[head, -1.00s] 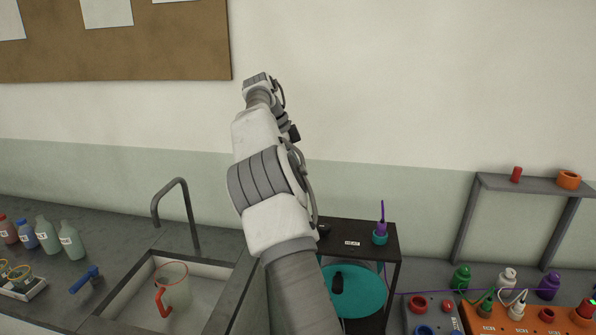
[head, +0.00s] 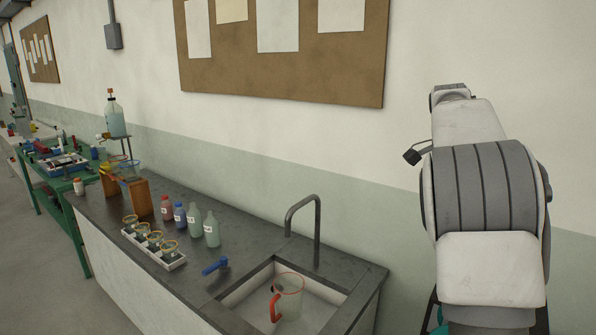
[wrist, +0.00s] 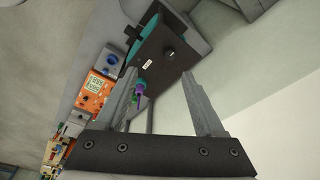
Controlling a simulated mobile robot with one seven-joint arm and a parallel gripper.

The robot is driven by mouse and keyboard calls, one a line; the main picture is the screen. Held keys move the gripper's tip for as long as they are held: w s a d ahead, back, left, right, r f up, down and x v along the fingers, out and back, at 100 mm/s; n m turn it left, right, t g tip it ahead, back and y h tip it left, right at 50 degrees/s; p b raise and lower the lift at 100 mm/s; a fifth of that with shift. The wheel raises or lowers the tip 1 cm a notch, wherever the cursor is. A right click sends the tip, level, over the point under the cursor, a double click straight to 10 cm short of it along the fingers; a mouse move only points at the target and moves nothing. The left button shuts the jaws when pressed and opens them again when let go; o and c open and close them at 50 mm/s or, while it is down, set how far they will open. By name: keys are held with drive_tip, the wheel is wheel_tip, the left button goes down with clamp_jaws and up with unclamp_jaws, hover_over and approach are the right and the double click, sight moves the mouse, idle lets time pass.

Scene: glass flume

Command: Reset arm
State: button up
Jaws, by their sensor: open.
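My arm rises at the right of the head view, folded upward in front of the wall. Its gripper is hidden there behind the arm links. In the wrist view my gripper (wrist: 165,95) shows two grey fingers spread well apart with nothing between them. Beyond the fingers is a dark stand (wrist: 165,55) with a white label. A purple-topped item in a teal holder (wrist: 140,92) appears near the left finger, apart from it as far as I can tell.
A sink (head: 330,312) holds a clear jug with a red handle (head: 289,297). Several bottles (head: 211,230) and a white rack of cups (head: 172,262) stand on the dark counter (head: 240,258). A green table (head: 50,183) is at far left. Orange instruments (wrist: 97,95) show in the wrist view.

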drive_tip(key=s+a+n+t+y+b, duration=0.1)
drive_tip(key=s+a+n+t, duration=0.1)
drive_tip(key=s+a+n, duration=0.5)
drive_tip(key=s+a+n+t+y+b, duration=0.1)
drive_tip(key=s+a+n, duration=0.3)
drive_tip(key=s, duration=0.5)
drive_tip(key=s+a+f+n+t, duration=0.1)
drive_tip(key=s+a+f+n, duration=0.2)
drive_tip(key=s, duration=0.3)
drive_tip(key=s+a+f+n+t, duration=0.1)
drive_tip(key=s+a+f+n, duration=0.3)
drive_tip(key=s, duration=0.3)
drive_tip(key=shift+s+a+f+n+t, duration=0.15)
drive_tip(key=shift+a+f+n+t, duration=0.2)
drive_tip(key=shift+f, duration=0.25)
